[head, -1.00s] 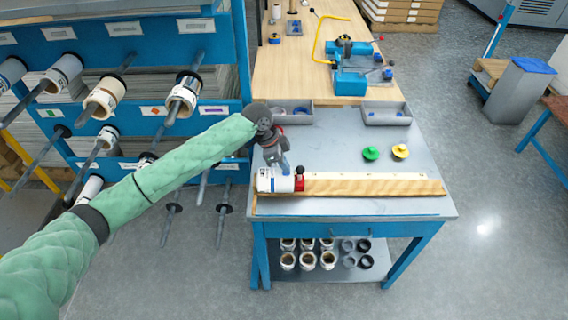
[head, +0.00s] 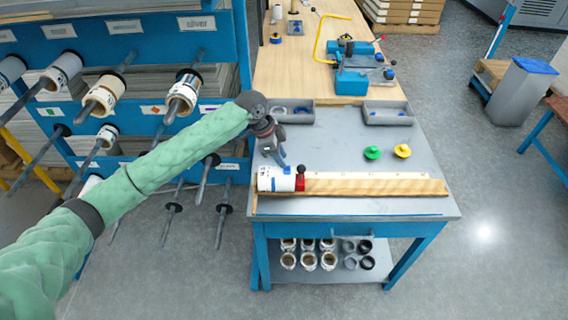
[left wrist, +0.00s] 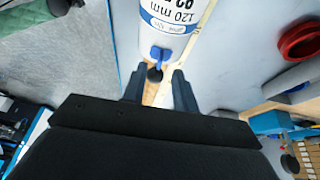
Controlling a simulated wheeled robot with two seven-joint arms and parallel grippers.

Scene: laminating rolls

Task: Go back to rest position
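A white roll (head: 277,179) with a blue mark lies at the left end of a wooden board (head: 375,187) on the workbench. A red piece with a dark knob (head: 300,178) stands at its right end. My left gripper (head: 279,162) is just above and behind the roll in the head view. In the left wrist view its two fingers are apart with nothing gripped between them. My right gripper is in neither view.
Grey bins (head: 387,113) stand at the bench's back edge. A green knob (head: 372,153) and a yellow knob (head: 402,151) lie behind the board. A blue rack (head: 225,75) with rolls on rods stands close to my left arm. The bench's right side is mostly clear.

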